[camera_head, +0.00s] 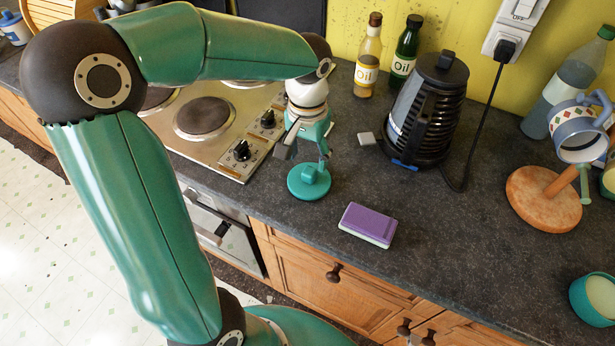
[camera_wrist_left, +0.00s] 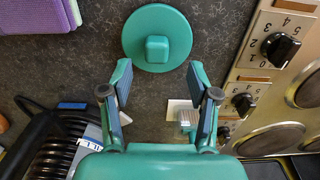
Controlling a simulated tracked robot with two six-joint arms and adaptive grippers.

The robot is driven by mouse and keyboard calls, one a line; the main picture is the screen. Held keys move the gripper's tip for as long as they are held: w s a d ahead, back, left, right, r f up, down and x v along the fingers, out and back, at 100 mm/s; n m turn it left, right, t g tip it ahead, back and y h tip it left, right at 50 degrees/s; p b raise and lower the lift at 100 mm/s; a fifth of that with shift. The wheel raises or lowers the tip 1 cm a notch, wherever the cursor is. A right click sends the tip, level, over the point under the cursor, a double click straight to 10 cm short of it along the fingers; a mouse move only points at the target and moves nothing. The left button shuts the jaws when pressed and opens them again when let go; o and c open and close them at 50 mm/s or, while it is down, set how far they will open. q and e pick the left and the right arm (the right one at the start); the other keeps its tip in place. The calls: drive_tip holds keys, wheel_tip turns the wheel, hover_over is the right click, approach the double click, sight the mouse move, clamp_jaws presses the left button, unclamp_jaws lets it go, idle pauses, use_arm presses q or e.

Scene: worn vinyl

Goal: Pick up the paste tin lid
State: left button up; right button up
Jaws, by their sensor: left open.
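The paste tin lid, a teal disc with a square knob on top, lies flat on the dark worktop in the head view (camera_head: 307,188). It also shows at the top of the left wrist view (camera_wrist_left: 133,38), with its knob facing me. My left gripper (camera_head: 305,158) is above the lid, pointing down, with its fingers apart and nothing between them. In the left wrist view the fingertips (camera_wrist_left: 160,75) stand either side of and just short of the knob, not touching it. A teal tin with pale contents (camera_head: 597,297) stands at the right edge. My right gripper is not in view.
A hob with knobs (camera_head: 205,117) lies left of the lid. A purple sponge (camera_head: 368,224) lies to the right. The worktop's front edge is close to the lid.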

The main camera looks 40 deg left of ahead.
sight(309, 170)
use_arm(q)
drive_tip(key=shift+d+f+p, duration=0.2)
drive_tip(key=shift+f+p, duration=0.25)
drive_tip(key=shift+f, duration=2.35)
clamp_jaws()
